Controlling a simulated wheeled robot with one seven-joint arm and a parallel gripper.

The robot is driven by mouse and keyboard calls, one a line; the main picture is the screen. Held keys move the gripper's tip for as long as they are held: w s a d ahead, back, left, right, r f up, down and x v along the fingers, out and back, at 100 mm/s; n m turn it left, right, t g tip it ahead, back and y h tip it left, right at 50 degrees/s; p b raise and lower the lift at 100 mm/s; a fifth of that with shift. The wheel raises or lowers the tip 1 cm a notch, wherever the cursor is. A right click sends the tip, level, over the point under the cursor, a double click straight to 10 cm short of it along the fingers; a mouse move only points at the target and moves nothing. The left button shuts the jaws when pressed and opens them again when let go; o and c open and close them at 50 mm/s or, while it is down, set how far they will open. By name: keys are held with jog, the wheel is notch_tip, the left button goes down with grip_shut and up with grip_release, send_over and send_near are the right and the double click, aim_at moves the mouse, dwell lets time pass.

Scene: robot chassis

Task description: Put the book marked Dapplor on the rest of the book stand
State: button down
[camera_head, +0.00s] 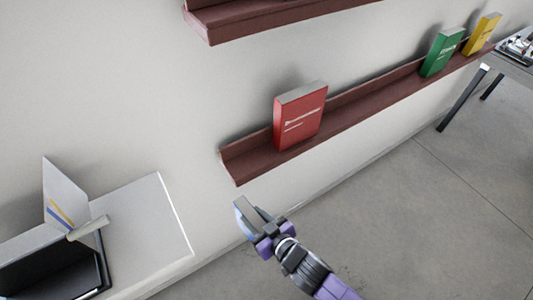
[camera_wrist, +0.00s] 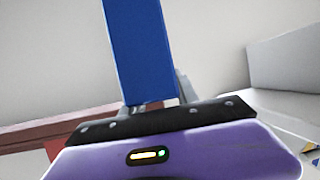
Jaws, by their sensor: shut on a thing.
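My gripper (camera_head: 262,233) is shut on a blue book (camera_head: 245,212), held in the air in front of the wall, below the red book's shelf. In the wrist view the blue book (camera_wrist: 140,50) rises upright from the gripper (camera_wrist: 152,108). No title is readable on it, so I cannot tell if it is the Dapplor book. What looks like the book stand (camera_head: 65,197), a pale tilted panel with blue and yellow stripes and a light bar at its foot, is at the left, apart from my gripper.
A white table (camera_head: 150,225) is at the left, with a dark open-fronted box (camera_head: 60,272) by the stand. A dark red wall shelf (camera_head: 365,108) carries a red book (camera_head: 300,115), a green book (camera_head: 441,52) and a yellow book (camera_head: 482,34). Another shelf (camera_head: 260,20) is above.

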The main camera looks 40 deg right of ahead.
jog(key=shift+w+a+f+n+y, duration=0.3)
jog(key=shift+a+f, duration=0.1)
jog(key=shift+a, duration=0.25)
jog(key=shift+w+a+f+n+y, duration=0.2)
jog(key=shift+a+f+y, duration=0.15)
jog(key=shift+a, duration=0.25)
